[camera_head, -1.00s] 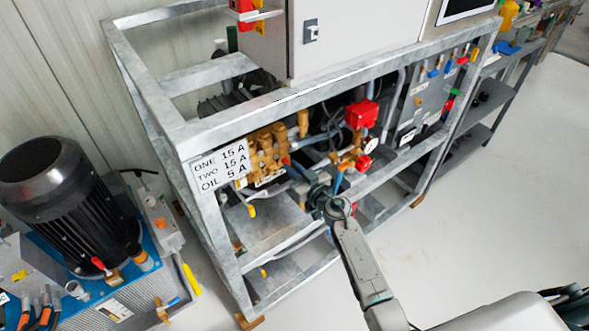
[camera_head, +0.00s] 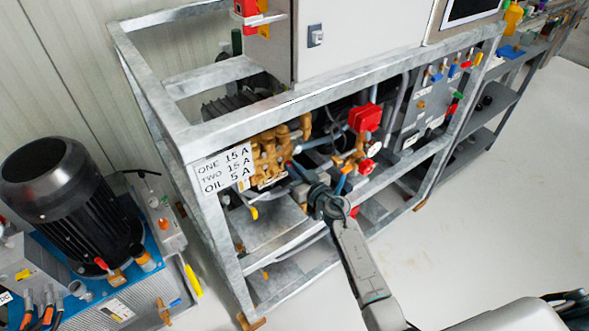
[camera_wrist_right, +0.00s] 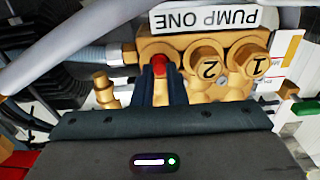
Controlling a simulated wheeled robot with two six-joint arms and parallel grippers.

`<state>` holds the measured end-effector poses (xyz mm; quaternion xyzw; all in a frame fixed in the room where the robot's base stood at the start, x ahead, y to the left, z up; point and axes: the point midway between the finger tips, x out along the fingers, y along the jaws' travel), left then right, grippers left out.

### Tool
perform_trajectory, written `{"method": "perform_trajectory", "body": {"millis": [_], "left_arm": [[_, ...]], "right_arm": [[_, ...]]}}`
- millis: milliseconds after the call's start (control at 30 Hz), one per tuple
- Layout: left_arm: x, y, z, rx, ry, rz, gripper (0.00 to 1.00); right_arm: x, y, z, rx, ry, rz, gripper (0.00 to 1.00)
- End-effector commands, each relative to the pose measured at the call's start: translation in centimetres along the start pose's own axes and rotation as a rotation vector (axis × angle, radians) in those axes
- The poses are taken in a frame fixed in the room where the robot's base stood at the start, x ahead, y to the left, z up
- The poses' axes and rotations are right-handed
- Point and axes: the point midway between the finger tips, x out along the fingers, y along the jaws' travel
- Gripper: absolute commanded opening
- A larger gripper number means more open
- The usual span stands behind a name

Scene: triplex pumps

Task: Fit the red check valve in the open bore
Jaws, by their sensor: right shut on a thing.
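In the right wrist view my right gripper (camera_wrist_right: 160,70) is shut on the red check valve (camera_wrist_right: 160,63). Its red end shows between the fingertips, with brass between the fingers behind it. The valve is in front of the brass pump block (camera_wrist_right: 180,47), in line with the capped ports marked 2 and 1. The open bore is hidden behind the valve and fingers, so I cannot tell whether the valve is in it. In the head view my right gripper (camera_head: 305,180) reaches into the frame beside the brass pump (camera_head: 268,152). My left gripper is not in view.
A galvanised frame (camera_head: 300,95) surrounds the pump, with rails above and below the arm. A hose (camera_wrist_right: 90,57) runs into the block's left side. The floor at right is clear.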

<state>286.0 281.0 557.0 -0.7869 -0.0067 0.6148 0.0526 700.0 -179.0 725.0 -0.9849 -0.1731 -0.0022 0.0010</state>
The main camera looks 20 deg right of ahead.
Motion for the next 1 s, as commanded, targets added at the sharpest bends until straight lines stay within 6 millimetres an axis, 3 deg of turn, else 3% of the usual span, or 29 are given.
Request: {"method": "perform_trajectory", "body": {"millis": [333, 400, 500, 833, 1000], "left_arm": [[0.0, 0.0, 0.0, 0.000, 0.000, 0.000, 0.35], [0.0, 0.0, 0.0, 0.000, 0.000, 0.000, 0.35], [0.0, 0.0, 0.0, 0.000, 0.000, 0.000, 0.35], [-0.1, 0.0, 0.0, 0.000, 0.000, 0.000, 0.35], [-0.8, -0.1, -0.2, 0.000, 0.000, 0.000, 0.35]], "right_arm": [[0.0, 0.0, 0.1, 0.001, -0.001, 0.000, 0.00], [0.0, 0.0, 0.1, 0.001, -0.001, 0.000, 0.22], [0.0, 0.0, 0.1, 0.001, -0.001, 0.000, 0.37], [-0.4, 0.0, 0.0, 0.000, -0.001, 0.000, 0.37], [-2.8, 0.0, -0.1, 0.000, -0.003, 0.000, 0.37]]}}
